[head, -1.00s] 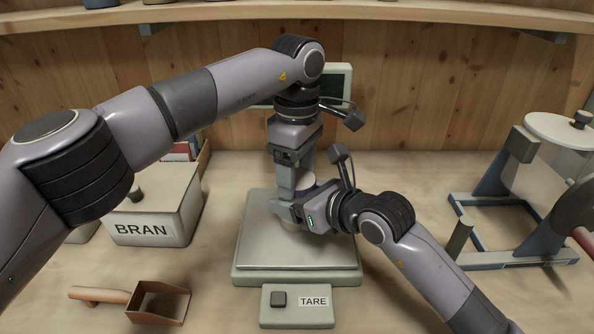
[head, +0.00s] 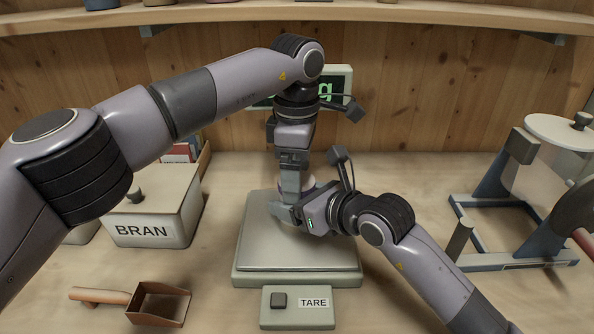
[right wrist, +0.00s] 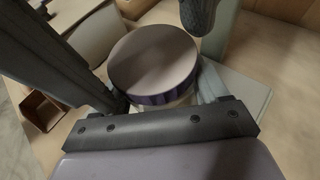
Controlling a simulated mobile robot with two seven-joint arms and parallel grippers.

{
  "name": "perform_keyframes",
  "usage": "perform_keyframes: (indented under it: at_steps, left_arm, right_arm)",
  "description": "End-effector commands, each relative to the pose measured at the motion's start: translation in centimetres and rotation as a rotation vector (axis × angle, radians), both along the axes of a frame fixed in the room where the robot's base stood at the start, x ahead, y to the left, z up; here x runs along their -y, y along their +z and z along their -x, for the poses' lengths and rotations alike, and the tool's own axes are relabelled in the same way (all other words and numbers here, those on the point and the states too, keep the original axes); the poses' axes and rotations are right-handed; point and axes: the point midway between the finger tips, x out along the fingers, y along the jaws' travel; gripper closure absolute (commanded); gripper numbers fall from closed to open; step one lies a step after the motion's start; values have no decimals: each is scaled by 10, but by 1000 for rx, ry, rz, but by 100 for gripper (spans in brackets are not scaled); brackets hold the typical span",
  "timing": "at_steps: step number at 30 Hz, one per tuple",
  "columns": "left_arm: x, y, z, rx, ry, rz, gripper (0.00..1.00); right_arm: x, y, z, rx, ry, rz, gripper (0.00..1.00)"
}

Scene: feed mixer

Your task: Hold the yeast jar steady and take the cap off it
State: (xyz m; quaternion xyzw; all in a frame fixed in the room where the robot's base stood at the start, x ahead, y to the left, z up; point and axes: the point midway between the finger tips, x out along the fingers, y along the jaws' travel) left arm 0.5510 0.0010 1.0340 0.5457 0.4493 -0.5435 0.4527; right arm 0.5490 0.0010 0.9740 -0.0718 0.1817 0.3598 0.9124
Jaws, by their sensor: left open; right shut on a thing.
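The yeast jar stands on the scale plate, mostly hidden by my grippers in the head view. Its cap (right wrist: 153,60) shows in the right wrist view as a round grey-brown disc with a purple rim, seated on the jar. A bit of pale jar wall (right wrist: 180,101) shows below it. My right gripper (head: 285,212) is shut on the jar, with fingers on either side below the cap. My left gripper (head: 291,192) points down at the cap from above, open. A dark textured piece, apparently its fingertip, shows above the cap's right edge in the right wrist view.
The scale plate (head: 262,250) lies under the jar, with a TARE button box (head: 297,318) in front. A BRAN box (head: 160,222) and a brown scoop (head: 160,304) are at left. A drum on a blue-grey stand (head: 512,262) is at right.

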Motion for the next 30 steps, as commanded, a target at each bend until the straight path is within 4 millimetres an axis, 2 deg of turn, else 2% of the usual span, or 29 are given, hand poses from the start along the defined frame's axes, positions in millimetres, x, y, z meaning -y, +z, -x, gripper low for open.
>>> perform_keyframes:
  at_steps: [4,12,13,17,30]
  left_arm:
    - [1,5,2,-9,-5,-3,8]
    - [1,40,2,-7,-5,-1,8]
    - [1,42,2,-7,-5,-1,11]
    - [1,45,2,-6,-33,-3,11]
    - [1,71,1,-5,-477,-7,11]
  right_arm:
    - [2,1,-2,1,-8,-1,100]
    - [2,0,-1,0,-5,0,100]
    - [2,0,-1,0,-4,0,100]
    - [1,0,-1,1,-4,-1,100]
    - [1,0,-1,1,-3,-1,100]
